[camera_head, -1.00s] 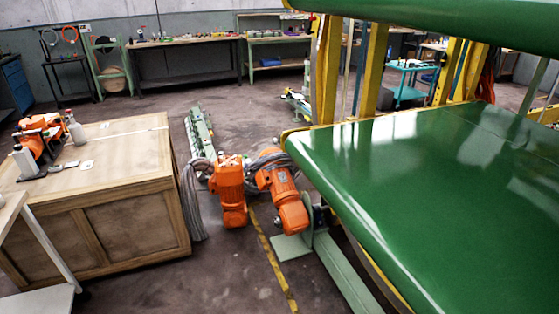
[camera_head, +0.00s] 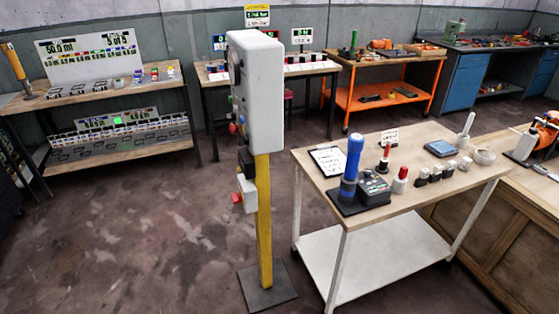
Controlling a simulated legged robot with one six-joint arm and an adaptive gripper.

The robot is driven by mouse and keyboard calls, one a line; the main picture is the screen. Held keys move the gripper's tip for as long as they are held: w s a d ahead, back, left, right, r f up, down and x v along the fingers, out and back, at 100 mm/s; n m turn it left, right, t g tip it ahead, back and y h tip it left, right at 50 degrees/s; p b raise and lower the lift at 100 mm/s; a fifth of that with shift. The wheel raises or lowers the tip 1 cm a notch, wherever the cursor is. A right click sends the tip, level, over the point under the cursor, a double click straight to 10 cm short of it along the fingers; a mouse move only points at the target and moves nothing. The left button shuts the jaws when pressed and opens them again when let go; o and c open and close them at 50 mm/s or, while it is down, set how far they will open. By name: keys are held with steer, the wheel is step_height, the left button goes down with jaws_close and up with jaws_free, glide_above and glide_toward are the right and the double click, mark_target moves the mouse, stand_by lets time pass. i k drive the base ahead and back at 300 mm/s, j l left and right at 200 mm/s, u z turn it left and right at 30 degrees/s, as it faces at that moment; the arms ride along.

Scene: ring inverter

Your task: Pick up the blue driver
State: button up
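A blue upright tool with a thick cylindrical handle (camera_head: 353,160), which looks like the blue driver, stands on a dark base (camera_head: 346,206) on the wooden-topped cart (camera_head: 420,146). Its lower end is hidden in a dark blue collar. A dark grey box-like device (camera_head: 374,188) sits right beside it. My gripper is not in view, so its state and its distance from the tool do not show.
A white control box on a yellow post (camera_head: 264,220) stands left of the cart. The cart top also holds a clipboard (camera_head: 329,160), a red-and-white bottle (camera_head: 399,180) and several small items. A wooden crate (camera_head: 500,235) is at right. Floor at lower left is clear.

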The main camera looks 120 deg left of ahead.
mark_target(355, 144)
steer(key=l+u, duration=0.15)
steer(key=u, duration=3.25)
steer(key=i+j, duration=0.35)
steer(key=i, duration=0.15)
steer(key=i+j, duration=0.3)
steer(key=i, duration=0.2)
steer(key=i+j+z, duration=0.1)
steer(key=i+j, duration=0.25)
steer(key=i, duration=0.2)
